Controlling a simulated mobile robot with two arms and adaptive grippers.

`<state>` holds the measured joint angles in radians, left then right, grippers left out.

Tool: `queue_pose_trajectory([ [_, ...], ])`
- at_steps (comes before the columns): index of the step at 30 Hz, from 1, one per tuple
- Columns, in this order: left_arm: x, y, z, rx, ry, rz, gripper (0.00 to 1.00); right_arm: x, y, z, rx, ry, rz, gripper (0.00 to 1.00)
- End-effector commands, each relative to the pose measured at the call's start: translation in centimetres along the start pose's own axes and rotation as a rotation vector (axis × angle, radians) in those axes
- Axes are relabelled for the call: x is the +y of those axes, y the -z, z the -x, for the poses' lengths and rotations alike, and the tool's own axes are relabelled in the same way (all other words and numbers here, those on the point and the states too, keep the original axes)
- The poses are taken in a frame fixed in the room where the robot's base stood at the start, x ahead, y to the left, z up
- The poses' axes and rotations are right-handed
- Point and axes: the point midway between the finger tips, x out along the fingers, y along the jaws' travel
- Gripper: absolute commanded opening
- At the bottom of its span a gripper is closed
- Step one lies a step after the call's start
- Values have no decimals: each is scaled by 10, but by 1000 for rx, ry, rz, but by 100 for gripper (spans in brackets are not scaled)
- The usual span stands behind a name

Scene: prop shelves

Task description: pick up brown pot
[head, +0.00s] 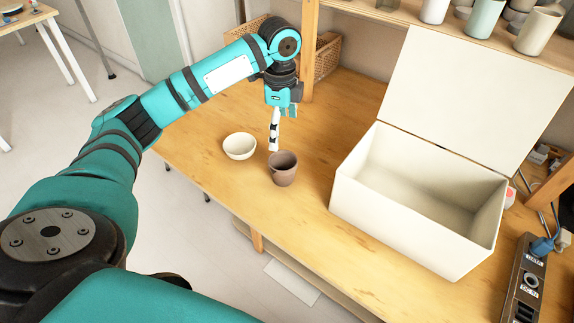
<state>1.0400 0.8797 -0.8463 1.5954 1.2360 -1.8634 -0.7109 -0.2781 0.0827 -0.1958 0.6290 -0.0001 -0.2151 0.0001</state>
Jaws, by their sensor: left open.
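The brown pot (284,174) stands upright on the wooden table, near its front edge. A white bowl (239,147) sits just to its left. My left gripper (274,148) points down just behind the pot's rim, between the pot and the bowl in the picture. It is open and holds nothing. One finger covers most of the other, and I cannot tell whether the fingertips touch the pot. My right gripper does not show.
A large open white box (400,215) with its lid raised stands right of the pot. Cups (540,30) stand on the shelf above. A power strip (527,280) lies at the lower right. Wicker baskets (328,55) sit behind the arm. The tabletop (225,180) before the bowl is clear.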

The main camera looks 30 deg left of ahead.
Motion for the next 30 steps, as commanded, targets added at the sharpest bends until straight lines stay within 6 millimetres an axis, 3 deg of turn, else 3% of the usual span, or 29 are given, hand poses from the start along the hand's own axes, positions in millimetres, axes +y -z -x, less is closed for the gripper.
queue_pose_trajectory([
  [3, 1, 0, -28, -3, -5, 1, 98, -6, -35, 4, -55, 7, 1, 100],
  [7, 1, 0, -57, -3, -4, 0, 98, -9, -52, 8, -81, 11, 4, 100],
  [12, 1, 1, -86, -1, -1, 1, 98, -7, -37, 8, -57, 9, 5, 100],
  [18, 1, 1, -100, 0, 0, 0, 98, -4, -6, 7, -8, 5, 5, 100],
  [23, 5, 4, -118, -1, -2, 0, 98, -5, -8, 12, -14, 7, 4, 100],
  [30, 7, 5, -148, 0, 1, 0, 98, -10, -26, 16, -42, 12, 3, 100],
])
